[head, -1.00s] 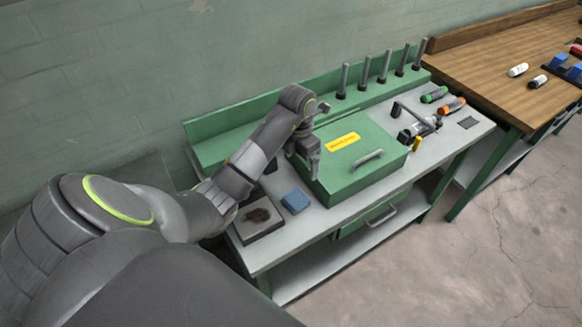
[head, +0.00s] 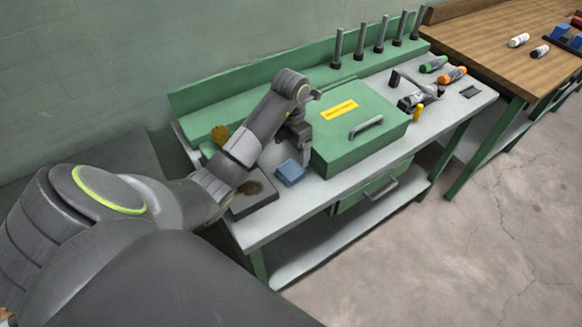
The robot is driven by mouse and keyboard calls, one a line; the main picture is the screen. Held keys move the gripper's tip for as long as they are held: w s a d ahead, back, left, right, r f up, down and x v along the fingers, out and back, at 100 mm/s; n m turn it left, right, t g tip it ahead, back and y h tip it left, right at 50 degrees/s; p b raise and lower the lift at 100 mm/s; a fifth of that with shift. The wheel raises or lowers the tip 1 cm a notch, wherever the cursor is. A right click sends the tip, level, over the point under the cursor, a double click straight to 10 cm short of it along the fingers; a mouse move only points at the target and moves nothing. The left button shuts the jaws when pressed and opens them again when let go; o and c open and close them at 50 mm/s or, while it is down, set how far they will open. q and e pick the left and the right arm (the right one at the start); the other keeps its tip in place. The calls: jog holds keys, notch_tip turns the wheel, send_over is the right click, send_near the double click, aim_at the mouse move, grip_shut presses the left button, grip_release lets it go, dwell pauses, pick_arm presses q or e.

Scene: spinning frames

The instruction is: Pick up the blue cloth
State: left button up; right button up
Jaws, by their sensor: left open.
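The blue cloth (head: 291,172) is a small folded square lying on the grey top of the green workbench (head: 262,222), between a dark tray and the green box. My left gripper (head: 304,158) points down just above and behind the cloth, close to the left side of the box. It is open and appears to hold nothing. Whether its fingertips touch the cloth is hard to tell. My right gripper is not in the head view.
The green box (head: 348,155) with a yellow label and handle stands right beside the cloth. A dark stained tray (head: 254,195) lies to its left, partly behind my left arm. Several upright pegs (head: 360,42) line the back. A second, wooden bench (head: 480,55) stands at right.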

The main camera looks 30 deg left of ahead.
aim_at(291, 170)
pick_arm(q)
notch_tip(291, 170, down, 3)
jog(key=shift+r+b, duration=0.2)
jog(key=shift+b, duration=0.65)
jog(key=shift+f+b, duration=1.05)
jog(key=shift+f, duration=0.05)
notch_tip(291, 170, down, 2)
jog(key=shift+s+d+f+b, duration=0.15)
jog(key=shift+b, duration=0.6)
jog(key=shift+f+p, duration=0.35)
jog(key=shift+p, duration=0.25)
jog(key=shift+f, duration=0.4)
jog(key=c, duration=1.1)
jog(key=shift+o, duration=0.2)
jog(key=shift+r, duration=0.1)
